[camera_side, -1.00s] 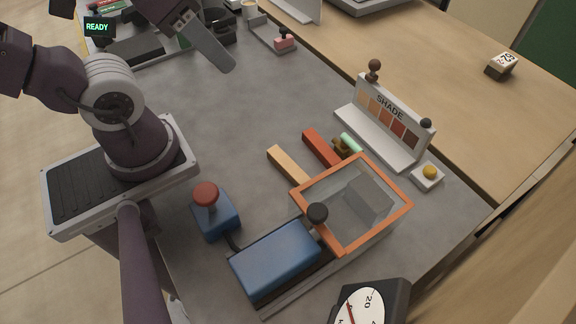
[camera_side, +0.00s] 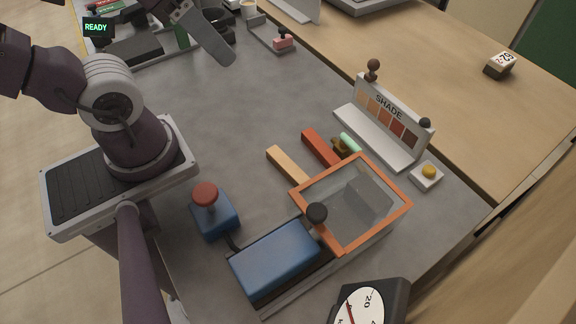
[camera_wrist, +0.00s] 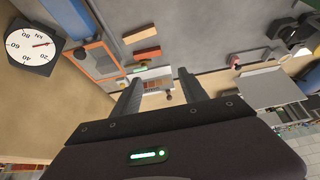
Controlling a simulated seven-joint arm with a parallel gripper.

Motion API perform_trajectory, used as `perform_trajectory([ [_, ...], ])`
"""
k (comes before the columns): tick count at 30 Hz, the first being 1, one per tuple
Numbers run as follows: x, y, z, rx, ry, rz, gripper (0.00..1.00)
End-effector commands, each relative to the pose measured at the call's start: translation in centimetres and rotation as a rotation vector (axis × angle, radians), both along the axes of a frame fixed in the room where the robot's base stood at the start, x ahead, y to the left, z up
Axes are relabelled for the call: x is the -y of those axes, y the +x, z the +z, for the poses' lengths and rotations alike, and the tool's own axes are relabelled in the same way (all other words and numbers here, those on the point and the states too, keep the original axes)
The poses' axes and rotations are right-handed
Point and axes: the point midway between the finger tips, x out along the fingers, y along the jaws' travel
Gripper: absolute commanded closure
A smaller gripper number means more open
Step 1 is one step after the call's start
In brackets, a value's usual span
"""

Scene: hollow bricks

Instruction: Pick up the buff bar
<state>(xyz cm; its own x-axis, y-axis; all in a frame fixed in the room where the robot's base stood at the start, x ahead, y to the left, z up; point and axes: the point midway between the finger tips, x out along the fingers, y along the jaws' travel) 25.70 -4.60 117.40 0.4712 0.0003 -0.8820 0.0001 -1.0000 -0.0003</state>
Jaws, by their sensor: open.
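The buff bar (camera_side: 287,165) lies on the grey bench top, with one end close to the orange-framed clear-lidded box (camera_side: 299,190). It also shows in the wrist view (camera_wrist: 140,34), near the top. A red bar (camera_side: 320,149) lies beside it, apart from it, toward the shade stand; it also shows in the wrist view (camera_wrist: 147,53). My gripper (camera_side: 222,54) is at the top of the side view, well away from the bars, and only partly in frame. In the wrist view my gripper (camera_wrist: 160,77) has its two fingers wide apart with nothing between them.
A shade stand (camera_side: 387,118) stands behind the bars, with a green piece (camera_side: 349,142) and a brownish piece near the red bar. A blue block (camera_side: 273,260) and a red-knobbed blue box (camera_side: 214,213) are in front. The bench between my gripper and the bars is clear.

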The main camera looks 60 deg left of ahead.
Motion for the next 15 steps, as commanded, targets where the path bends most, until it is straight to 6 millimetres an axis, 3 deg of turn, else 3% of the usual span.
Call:
perform_trajectory([
  [3, 0.0, 0.1, 3.6, 0.008, 0.000, 0.000, 0.49],
  [4, -0.7, 1.0, 4.0, 0.029, 0.022, 0.018, 0.49],
  [8, -5.1, 6.6, 5.9, 0.205, 0.163, 0.094, 0.49],
  [15, -11.5, 16.9, 12.5, 0.586, 0.445, 0.055, 0.49],
])
